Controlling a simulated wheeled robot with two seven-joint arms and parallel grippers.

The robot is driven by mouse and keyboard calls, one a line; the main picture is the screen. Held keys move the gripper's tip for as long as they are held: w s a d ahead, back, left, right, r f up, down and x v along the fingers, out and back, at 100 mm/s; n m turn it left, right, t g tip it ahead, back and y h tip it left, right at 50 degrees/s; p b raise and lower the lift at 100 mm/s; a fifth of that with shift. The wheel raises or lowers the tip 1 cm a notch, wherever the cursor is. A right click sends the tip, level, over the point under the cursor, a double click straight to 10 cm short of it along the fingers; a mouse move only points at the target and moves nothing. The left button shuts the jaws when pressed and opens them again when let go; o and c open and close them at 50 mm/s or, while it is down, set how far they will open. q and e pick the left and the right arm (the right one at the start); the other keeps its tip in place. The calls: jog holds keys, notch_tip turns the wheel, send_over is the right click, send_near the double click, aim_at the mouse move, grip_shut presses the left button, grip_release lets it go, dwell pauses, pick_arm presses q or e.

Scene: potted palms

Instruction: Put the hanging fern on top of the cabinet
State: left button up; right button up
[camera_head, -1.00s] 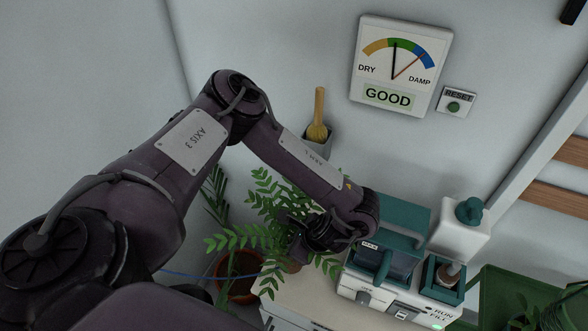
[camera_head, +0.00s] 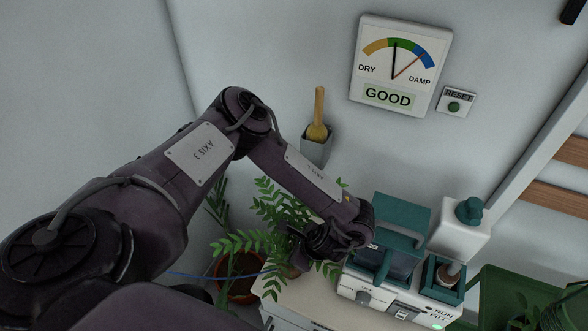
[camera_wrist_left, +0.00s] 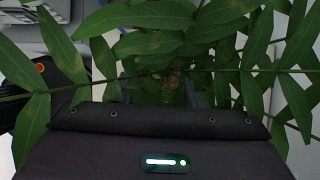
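The hanging fern (camera_head: 275,203) spreads its green fronds around my left gripper (camera_head: 303,256) in the head view. Its leaves fill much of the left wrist view (camera_wrist_left: 165,42), with a brown patch of soil (camera_wrist_left: 172,78) straight ahead of the hand. The fingertips are largely hidden by leaves; the fern moves with the hand, so the gripper appears shut on it. The fern is over the left end of the pale cabinet (camera_head: 297,303). I cannot tell whether its pot touches the top. My right gripper is not in view.
A teal and white machine (camera_head: 385,270) stands on the cabinet close to the right of my left gripper. A terracotta pot with a plant (camera_head: 243,290) stands lower, left of the cabinet. A wall holder with a brush (camera_head: 317,140) is above. A green crate (camera_head: 510,285) is at right.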

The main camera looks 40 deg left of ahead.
pick_arm(q)
jog(key=v, duration=1.2)
dwell(0.4)
